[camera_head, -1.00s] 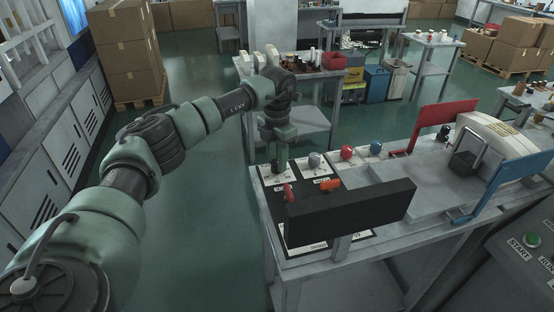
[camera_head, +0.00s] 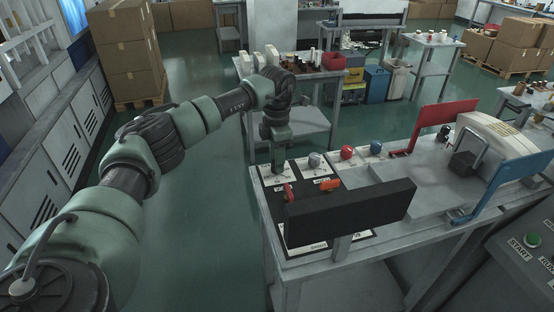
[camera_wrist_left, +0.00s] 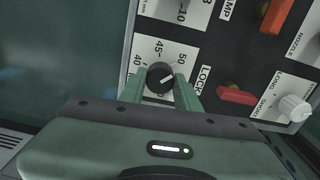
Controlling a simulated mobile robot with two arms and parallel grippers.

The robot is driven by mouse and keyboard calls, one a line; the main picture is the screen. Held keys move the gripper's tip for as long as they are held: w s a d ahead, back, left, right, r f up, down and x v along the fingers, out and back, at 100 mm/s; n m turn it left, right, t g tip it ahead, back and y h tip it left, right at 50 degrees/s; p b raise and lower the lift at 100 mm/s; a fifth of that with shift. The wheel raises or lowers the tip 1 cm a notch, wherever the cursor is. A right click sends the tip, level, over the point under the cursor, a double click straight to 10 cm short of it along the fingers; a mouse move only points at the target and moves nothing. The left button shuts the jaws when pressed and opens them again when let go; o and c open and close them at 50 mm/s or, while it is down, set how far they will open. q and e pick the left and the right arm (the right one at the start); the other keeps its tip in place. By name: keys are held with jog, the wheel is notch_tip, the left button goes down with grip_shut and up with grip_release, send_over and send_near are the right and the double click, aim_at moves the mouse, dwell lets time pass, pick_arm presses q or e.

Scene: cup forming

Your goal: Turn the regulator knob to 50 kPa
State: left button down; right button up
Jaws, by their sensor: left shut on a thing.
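The regulator knob (camera_wrist_left: 160,76) is a round black knob on a white dial plate (camera_wrist_left: 151,50) with the numbers 40, 45 and 50. Its white line points right and slightly up, on the 50 side; I cannot tell whether it lines up exactly. My left gripper (camera_wrist_left: 160,84) is shut on the knob, one green finger on each side. In the head view my left gripper (camera_head: 278,170) reaches down to the far left corner of the panel and hides the knob. My right gripper is not in view.
A red handle (camera_wrist_left: 236,95) and a pale grey knob (camera_wrist_left: 295,106) are to the right of the gripper. Red (camera_head: 347,152) and blue (camera_head: 376,147) knobs stand further right.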

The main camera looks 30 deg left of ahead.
pick_arm(q)
jog(key=shift+w+r, duration=0.1)
jog(key=shift+r, duration=0.05)
jog(key=c, duration=1)
grip_release()
jog(key=shift+r, duration=0.3)
notch_tip(320, 180, up, 7)
jog(key=shift+r+b, duration=0.1)
jog(key=shift+b, duration=0.8)
